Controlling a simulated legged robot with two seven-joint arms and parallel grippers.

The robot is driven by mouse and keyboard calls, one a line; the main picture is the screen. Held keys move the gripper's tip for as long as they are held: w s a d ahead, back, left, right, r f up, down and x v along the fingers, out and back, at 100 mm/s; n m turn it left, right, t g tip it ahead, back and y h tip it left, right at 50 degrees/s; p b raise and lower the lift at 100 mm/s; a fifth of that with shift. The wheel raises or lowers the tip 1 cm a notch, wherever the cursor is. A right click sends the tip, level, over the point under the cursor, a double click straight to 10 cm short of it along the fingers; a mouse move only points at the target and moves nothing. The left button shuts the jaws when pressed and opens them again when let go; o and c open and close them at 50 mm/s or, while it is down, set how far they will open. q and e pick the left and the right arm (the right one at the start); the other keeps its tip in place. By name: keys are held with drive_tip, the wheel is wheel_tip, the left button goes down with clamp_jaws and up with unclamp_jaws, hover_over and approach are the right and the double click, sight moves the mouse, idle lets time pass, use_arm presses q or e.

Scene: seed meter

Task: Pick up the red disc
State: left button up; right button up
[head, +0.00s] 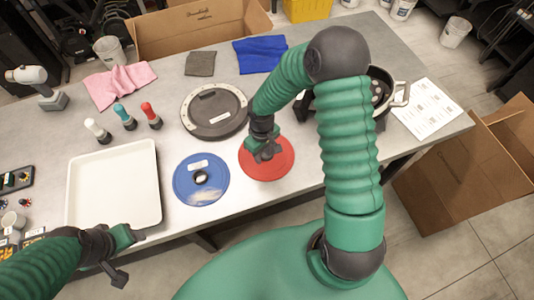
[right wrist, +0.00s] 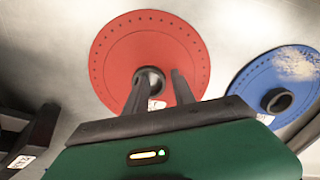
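The red disc (head: 283,166) lies flat on the grey table near its front edge. In the right wrist view the red disc (right wrist: 120,50) has a dark raised hub (right wrist: 150,77) and a ring of small holes. My right gripper (head: 264,153) is over the disc and hides its middle in the head view. In the right wrist view my right gripper (right wrist: 163,75) is open. Its fingers are apart; the left one overlaps the hub in the picture. Whether they touch it I cannot tell. My left gripper (head: 128,240) is by the white tray's front edge; its fingers are unclear.
A blue disc (head: 201,187) lies left of the red disc. A dark round plate (head: 214,110) is behind them. The white tray (head: 157,190) is further left. A pot (head: 398,88) and a paper sheet (head: 427,110) are at the right. The table's front edge is close.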

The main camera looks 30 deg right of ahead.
drive_tip(key=shift+f, duration=0.15)
drive_tip(key=shift+a, duration=0.2)
drive_tip(key=c, duration=0.4)
drive_tip(key=shift+w, duration=0.1)
clamp_jaws()
idle(0.6)
